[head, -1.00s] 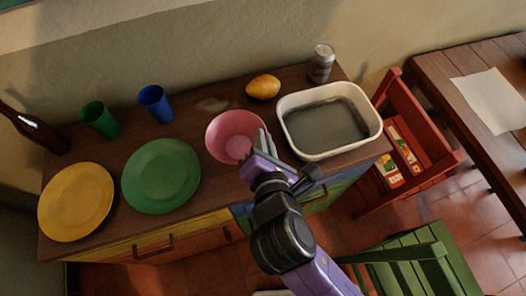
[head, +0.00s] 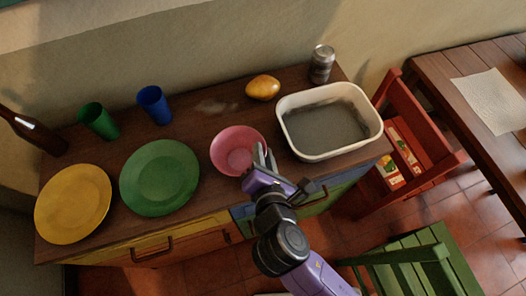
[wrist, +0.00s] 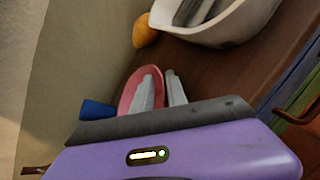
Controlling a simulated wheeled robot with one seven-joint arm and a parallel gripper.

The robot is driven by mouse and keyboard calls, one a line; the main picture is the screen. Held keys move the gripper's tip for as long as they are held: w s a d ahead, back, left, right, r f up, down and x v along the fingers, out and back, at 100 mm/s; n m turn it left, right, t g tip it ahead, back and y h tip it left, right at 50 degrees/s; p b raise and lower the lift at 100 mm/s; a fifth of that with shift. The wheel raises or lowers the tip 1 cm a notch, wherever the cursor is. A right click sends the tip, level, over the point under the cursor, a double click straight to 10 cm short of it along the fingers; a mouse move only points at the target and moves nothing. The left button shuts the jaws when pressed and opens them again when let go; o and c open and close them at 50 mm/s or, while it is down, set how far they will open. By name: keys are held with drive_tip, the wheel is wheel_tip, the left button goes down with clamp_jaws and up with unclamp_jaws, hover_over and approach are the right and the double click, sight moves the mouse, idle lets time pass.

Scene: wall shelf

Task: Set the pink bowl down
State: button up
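The pink bowl (head: 232,151) sits upright on the brown wooden counter, between the green plate and the white basin. It also shows in the wrist view (wrist: 128,97), partly hidden by a finger. My gripper (head: 264,158) is at the bowl's right front rim, pointing down at it. Its two grey fingers (wrist: 164,88) stand apart, with a gap between them. One finger is over the inside of the bowl and the other is outside, with the rim between them. The fingers look loose of the rim.
The green plate (head: 160,178) and yellow plate (head: 73,203) lie to the left. Green (head: 99,121) and blue (head: 155,105) cups and a bottle (head: 32,130) stand behind them. The white basin (head: 291,131) is close on the right. A yellow fruit (head: 263,88) and a can (head: 322,64) are behind.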

drive_tip(key=shift+o, duration=0.8)
drive_tip(key=shift+s+r, duration=0.1)
drive_tip(key=shift+r, duration=0.05)
drive_tip(key=a+v, duration=0.1)
drive_tip(key=v, duration=1)
drive_tip(key=shift+s+d+r+b, duration=0.2)
drive_tip(key=shift+s+d+b, duration=0.15)
drive_tip(key=shift+d, duration=0.15)
drive_tip(key=shift+d, duration=0.1)
drive_tip(key=s+d+f+m+g+y, duration=0.2)
drive_tip(key=s+d+f+m, duration=0.35)
drive_tip(key=d+m, duration=0.35)
drive_tip(key=s+d+r+m+t+h, duration=0.1)
drive_tip(key=s+d+r+m, duration=0.3)
drive_tip(key=m, duration=0.6)
drive_tip(key=s+d+r+m+t+h, duration=0.2)
drive_tip(key=s+d+r+m, duration=0.2)
drive_tip(key=s+m, duration=0.3)
drive_tip(key=m, duration=0.2)
drive_tip(key=shift+d+r+m+t, duration=0.2)
drive_tip(key=shift+m+t, duration=0.1)
drive_tip(key=shift+m, duration=0.1)
